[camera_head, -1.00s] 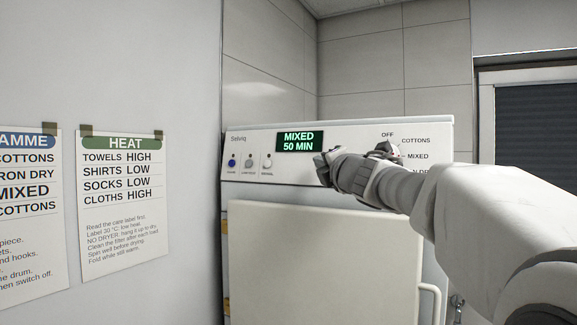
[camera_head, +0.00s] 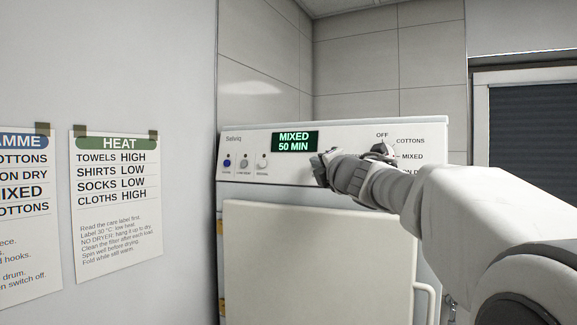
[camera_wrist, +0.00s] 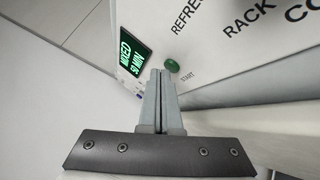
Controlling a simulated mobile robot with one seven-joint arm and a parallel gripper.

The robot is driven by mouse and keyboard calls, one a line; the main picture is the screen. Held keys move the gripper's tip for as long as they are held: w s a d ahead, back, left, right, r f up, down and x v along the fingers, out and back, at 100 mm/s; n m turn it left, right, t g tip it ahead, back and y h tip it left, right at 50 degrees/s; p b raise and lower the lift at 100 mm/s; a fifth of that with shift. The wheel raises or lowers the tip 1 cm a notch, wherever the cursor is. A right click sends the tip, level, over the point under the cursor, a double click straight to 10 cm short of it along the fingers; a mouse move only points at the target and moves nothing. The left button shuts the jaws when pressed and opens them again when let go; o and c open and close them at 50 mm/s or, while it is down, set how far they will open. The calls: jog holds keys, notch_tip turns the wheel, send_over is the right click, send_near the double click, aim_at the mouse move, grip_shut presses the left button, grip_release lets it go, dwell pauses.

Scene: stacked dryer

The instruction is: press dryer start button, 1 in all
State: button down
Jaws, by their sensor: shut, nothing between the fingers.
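The dryer's start button is a small green oval (camera_wrist: 172,66) beside the printed word START in the wrist view. In the head view my gripper and arm hide it. My gripper (camera_wrist: 161,73) is shut and empty; its fingertips appear just left of the green button in the wrist view, and I cannot tell whether they touch the panel. In the head view my gripper (camera_head: 322,168) is at the white control panel, just below the right part of the display (camera_head: 294,141). The display reads MIXED 50 MIN in green and shows in the wrist view too (camera_wrist: 130,52).
A programme dial (camera_head: 383,148) stands right of the display, partly behind my gripper. A blue button (camera_head: 227,163) and two paler buttons are at the panel's left. The closed dryer door (camera_head: 300,255) lies below. Posters, including a HEAT chart (camera_head: 117,200), hang on the left wall.

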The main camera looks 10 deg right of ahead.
jog(key=shift+w+d+f, duration=0.1)
jog(key=shift+w+d, duration=0.1)
jog(key=shift+w, duration=0.05)
jog(key=shift+s+a, duration=0.1)
jog(key=shift+s, duration=0.05)
dwell(0.5)
jog(key=shift+s+a, duration=0.35)
jog(key=shift+s, duration=0.15)
